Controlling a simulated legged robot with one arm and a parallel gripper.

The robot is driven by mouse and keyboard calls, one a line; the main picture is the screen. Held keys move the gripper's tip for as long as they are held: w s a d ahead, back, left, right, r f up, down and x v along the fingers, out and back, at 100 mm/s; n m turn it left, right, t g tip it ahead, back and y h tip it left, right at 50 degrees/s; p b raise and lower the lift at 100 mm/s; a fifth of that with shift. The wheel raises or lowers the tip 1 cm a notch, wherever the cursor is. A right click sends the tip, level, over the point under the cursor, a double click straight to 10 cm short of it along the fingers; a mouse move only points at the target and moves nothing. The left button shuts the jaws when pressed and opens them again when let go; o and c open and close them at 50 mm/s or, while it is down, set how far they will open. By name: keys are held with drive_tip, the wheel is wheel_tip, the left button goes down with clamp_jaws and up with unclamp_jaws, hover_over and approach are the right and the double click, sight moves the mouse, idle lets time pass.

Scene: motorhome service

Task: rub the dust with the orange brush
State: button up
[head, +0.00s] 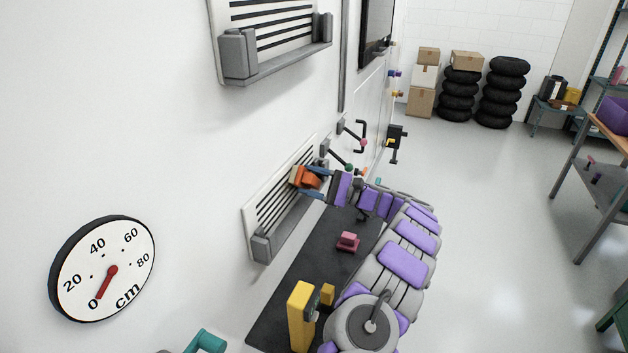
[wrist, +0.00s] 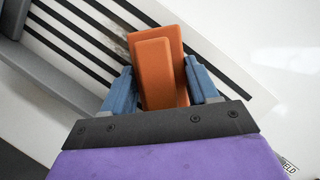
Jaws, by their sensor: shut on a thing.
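The orange brush (head: 304,177) is held between the blue fingers of my gripper (head: 314,181), in front of the lower slatted vent (head: 285,195) on the white wall. In the wrist view the brush (wrist: 160,68) sits tilted between both fingers (wrist: 160,80), over the vent's dark slats. A faint grey smudge that looks like dust (wrist: 121,40) shows on the vent just left of the brush's far end. The brush hides part of the vent. I cannot tell whether the brush touches it.
A grey ledge (head: 285,232) runs under the vent. A dark surface (head: 300,265) below bears a maroon block (head: 347,242) and a yellow block (head: 301,315). A dial gauge (head: 103,268) is at left. Crank handles (head: 352,135) stick out farther along the wall.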

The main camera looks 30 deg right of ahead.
drive_tip(key=shift+s+a, duration=0.4)
drive_tip(key=shift+a, duration=0.2)
drive_tip(key=shift+s+a, duration=0.35)
drive_tip(key=shift+a, duration=0.2)
drive_tip(key=shift+s+a+b, duration=0.3)
drive_tip(key=shift+s+a, duration=0.15)
drive_tip(key=shift+a, duration=0.1)
drive_tip(key=shift+s+a+b, duration=0.2)
drive_tip(key=shift+s+a, duration=0.8)
drive_tip(key=shift+a, duration=0.15)
drive_tip(key=shift+s+a+b, duration=0.2)
drive_tip(key=shift+s+a, duration=0.75)
drive_tip(key=shift+a, duration=0.2)
drive_tip(key=shift+d, duration=0.1)
drive_tip(key=s+d+p, duration=0.1)
drive_tip(key=s+d, duration=0.2)
drive_tip(key=s, duration=0.1)
drive_tip(key=shift+s+d, duration=0.35)
drive_tip(key=shift+s, duration=0.05)
drive_tip(key=shift+s, duration=0.1)
